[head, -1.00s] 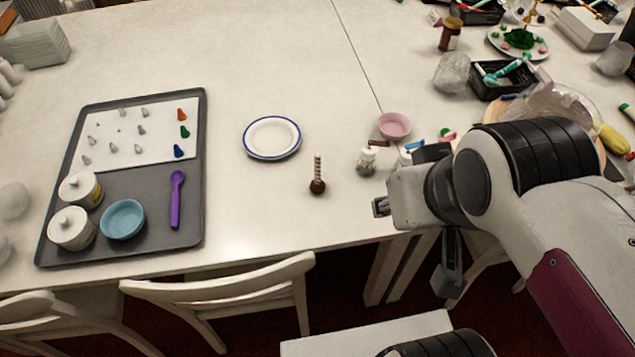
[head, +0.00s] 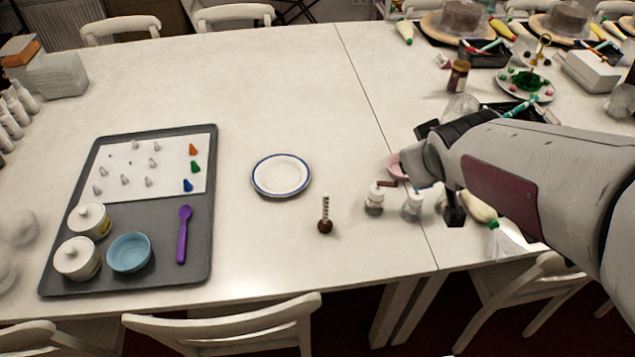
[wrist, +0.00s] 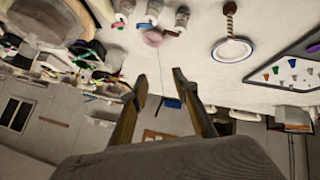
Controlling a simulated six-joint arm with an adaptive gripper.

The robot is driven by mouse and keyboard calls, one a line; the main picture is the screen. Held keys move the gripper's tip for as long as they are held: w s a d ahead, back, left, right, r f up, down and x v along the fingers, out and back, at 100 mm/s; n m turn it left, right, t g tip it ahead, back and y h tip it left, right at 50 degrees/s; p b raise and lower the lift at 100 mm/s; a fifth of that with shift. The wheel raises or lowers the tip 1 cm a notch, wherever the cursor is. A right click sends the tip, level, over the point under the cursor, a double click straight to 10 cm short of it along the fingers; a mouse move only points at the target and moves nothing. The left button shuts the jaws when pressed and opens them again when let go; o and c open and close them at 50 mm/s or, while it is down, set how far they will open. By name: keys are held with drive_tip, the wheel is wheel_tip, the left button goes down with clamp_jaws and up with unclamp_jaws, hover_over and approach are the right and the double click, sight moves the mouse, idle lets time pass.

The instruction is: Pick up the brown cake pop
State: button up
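The brown cake pop (head: 325,226) stands on the white table, its round brown ball at the bottom and its striped stick pointing up. In the wrist view the cake pop (wrist: 229,8) is at the top edge, right of the fingers, its stick overlapping the plate. My gripper (wrist: 160,73) is open, with two separated fingers and nothing between them. In the head view my arm reaches in from the right, and its end is over the table to the right of the cake pop, well apart from it. The fingers are not clear there.
A blue-rimmed white plate (head: 281,175) lies behind and left of the cake pop. Two small jars (head: 375,200) (head: 412,206) and a pink bowl (head: 395,165) are to its right. A grey tray (head: 205,225) holds a purple spoon (head: 183,235). Bare table surrounds the cake pop.

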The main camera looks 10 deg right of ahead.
sight(326, 222)
drive_tip(key=w+f+n+t+y, duration=0.2)
drive_tip(key=w+f+n+y, duration=0.25)
drive_tip(key=w+f, duration=0.85)
drive_tip(key=s+a+f+n+t+y, duration=0.1)
drive_tip(key=s+a+f+n+y, duration=0.1)
drive_tip(key=s+a+f+y, duration=0.5)
wheel_tip(326, 222, down, 3)
drive_tip(key=a+y, duration=0.2)
drive_tip(key=y, duration=0.2)
drive_tip(key=shift+t, duration=0.4)
drive_tip(key=shift+a, duration=0.1)
drive_tip(key=shift+x, duration=1.15)
drive_tip(key=shift+a, duration=0.1)
drive_tip(key=shift+x, duration=2.55)
